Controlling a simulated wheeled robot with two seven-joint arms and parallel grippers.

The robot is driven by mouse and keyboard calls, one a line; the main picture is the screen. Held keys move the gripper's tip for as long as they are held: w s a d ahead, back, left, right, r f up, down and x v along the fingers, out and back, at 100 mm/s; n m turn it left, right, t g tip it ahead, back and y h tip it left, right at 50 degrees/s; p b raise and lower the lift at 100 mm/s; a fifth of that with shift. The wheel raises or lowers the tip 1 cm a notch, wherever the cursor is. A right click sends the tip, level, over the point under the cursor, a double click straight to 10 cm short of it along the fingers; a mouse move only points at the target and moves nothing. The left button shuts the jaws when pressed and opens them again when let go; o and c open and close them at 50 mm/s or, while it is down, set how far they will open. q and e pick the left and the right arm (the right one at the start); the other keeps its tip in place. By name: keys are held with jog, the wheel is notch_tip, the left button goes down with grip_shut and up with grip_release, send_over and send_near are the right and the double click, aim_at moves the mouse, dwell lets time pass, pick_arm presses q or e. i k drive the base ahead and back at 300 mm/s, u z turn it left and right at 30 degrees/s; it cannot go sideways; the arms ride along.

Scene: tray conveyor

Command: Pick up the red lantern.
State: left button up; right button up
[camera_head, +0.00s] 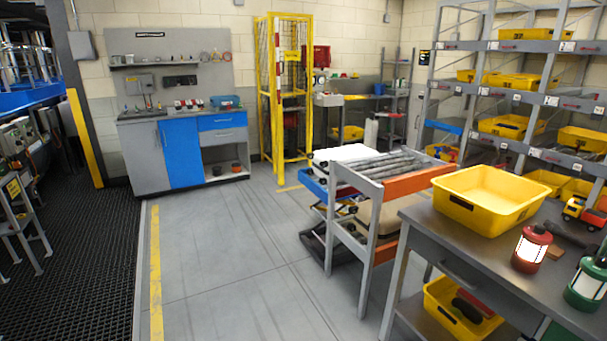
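The red lantern (532,247) stands upright on the grey table (454,237) at the lower right in the head view. It has a red base, a red top and a bright white middle. A green lantern (588,280) of similar shape stands to its right, partly cut off by the picture's right edge. Neither of my grippers shows in the head view.
A yellow bin (487,207) sits on the table behind the red lantern. A toy truck (584,213) and a dark tool (570,236) lie behind the lanterns. A roller cart (377,213) stands left of the table. Open floor (235,260) lies further left.

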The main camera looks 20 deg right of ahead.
aim_at(526, 259)
jog(key=z, duration=0.7)
jog(key=i, duration=1.25)
jog(key=z, duration=1.1)
